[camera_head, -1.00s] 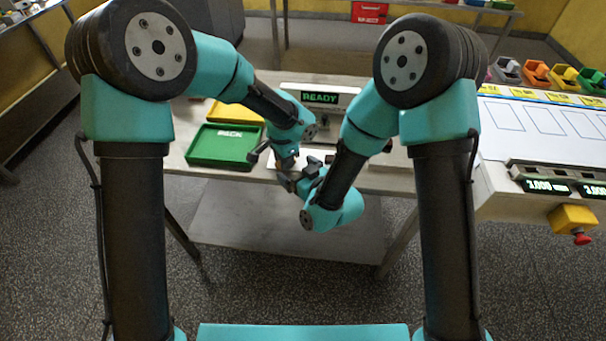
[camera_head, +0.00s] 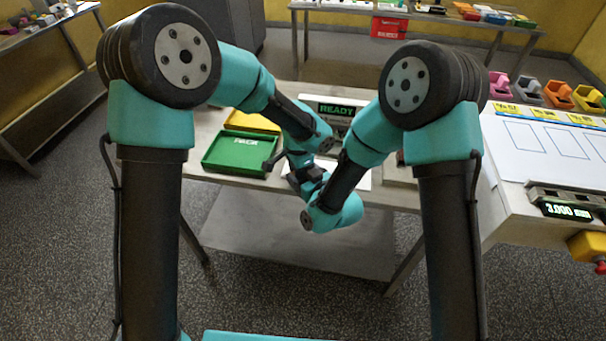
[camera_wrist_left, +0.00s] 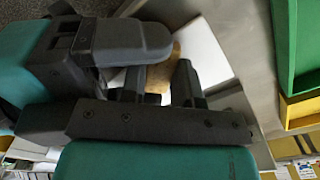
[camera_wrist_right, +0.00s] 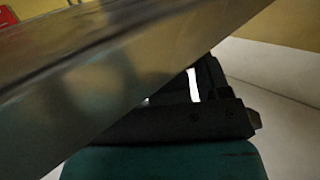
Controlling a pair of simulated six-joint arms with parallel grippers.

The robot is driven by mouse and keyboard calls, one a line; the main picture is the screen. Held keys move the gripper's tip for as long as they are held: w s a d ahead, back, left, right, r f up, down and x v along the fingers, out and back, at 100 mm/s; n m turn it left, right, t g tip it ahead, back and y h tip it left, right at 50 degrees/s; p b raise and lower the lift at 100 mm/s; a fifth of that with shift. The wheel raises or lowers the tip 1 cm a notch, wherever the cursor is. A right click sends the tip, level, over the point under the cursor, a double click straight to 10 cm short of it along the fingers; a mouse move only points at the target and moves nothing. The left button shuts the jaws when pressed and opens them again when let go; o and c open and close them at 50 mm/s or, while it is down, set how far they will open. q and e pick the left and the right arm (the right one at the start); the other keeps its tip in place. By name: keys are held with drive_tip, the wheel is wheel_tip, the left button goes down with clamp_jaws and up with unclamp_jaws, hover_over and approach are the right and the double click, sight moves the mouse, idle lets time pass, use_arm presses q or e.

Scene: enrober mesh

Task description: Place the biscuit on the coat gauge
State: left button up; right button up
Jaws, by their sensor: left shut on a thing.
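My left gripper (camera_head: 299,168) is over the front part of the steel bench. In the left wrist view its fingers (camera_wrist_left: 160,85) are shut on a tan piece that looks like the biscuit (camera_wrist_left: 166,72), mostly hidden by dark gripper parts. A machine with a green READY display (camera_head: 336,109), seemingly the coat gauge, stands on the bench behind the arms, its lower part covered by them. My right gripper (camera_head: 312,180) is close beside the left one. The right wrist view shows its dark fingers (camera_wrist_right: 193,88) partly behind a grey metal surface, so its opening is unclear.
A green tray marked PACK (camera_head: 240,151) and a yellow tray (camera_head: 251,121) stand left of the grippers. A bench at the right (camera_head: 550,145) carries a display and coloured bins (camera_head: 557,93). Both arms crowd the space before the READY machine.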

drive_tip(key=shift+c, duration=1.4)
use_arm(q)
drive_tip(key=o, duration=0.8)
wheel_tip(320, 180, up, 12)
drive_tip(key=shift+r, duration=0.1)
